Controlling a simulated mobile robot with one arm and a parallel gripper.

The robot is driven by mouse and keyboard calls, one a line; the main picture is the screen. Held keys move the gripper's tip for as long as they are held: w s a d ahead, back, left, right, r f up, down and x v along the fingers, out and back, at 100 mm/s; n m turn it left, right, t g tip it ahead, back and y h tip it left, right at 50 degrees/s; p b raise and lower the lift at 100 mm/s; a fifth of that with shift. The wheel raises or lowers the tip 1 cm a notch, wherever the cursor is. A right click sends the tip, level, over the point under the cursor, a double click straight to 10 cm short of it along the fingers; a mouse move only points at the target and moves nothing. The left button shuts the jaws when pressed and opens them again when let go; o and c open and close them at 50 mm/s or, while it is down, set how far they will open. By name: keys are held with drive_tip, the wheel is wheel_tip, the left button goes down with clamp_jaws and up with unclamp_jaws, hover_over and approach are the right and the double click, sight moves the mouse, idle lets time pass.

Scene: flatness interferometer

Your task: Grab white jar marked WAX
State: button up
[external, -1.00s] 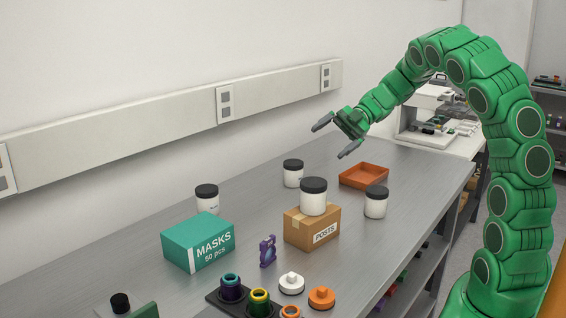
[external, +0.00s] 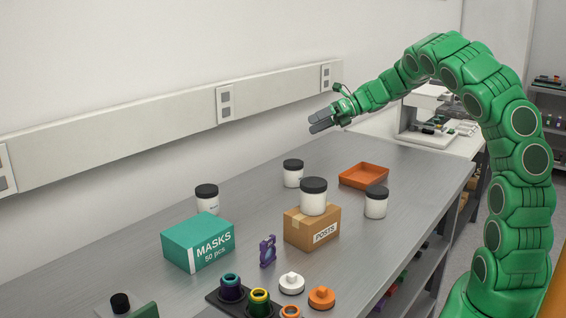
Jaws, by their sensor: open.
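Several white jars with black lids are in the external view. One jar (external: 207,203) stands behind the teal box, partly hidden by it, with a trace of a label too small to read. One jar (external: 293,177) stands at the back middle. One jar (external: 313,200) sits on top of a cardboard box. One jar (external: 376,206) stands to the right of that box. I cannot read WAX on any of them. My gripper (external: 320,122) is open and empty, in the air above the back of the bench, apart from all the jars.
A teal MASKS box (external: 197,243) and a cardboard POSTS box (external: 312,231) stand on the grey bench (external: 345,262). An orange tray (external: 363,176) lies behind. A purple part (external: 267,251), a white knobbed piece (external: 291,284) and an orange one (external: 322,298) are in front. A wall trunking runs behind.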

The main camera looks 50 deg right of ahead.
sight(298, 162)
drive_tip(key=w+d+n+t+h, duration=0.2)
drive_tip(key=w+d+n, duration=0.15)
drive_tip(key=n, duration=0.25)
drive_tip(key=f, duration=1.4)
drive_tip(key=shift+d+f, duration=0.25)
drive_tip(key=shift+x, duration=1.35)
drive_tip(key=w, duration=0.1)
drive_tip(key=w+a+f, duration=0.1)
drive_tip(key=shift+w+a+y, duration=0.3)
drive_tip(key=shift+x, duration=0.95)
drive_tip(key=c, duration=1.1)
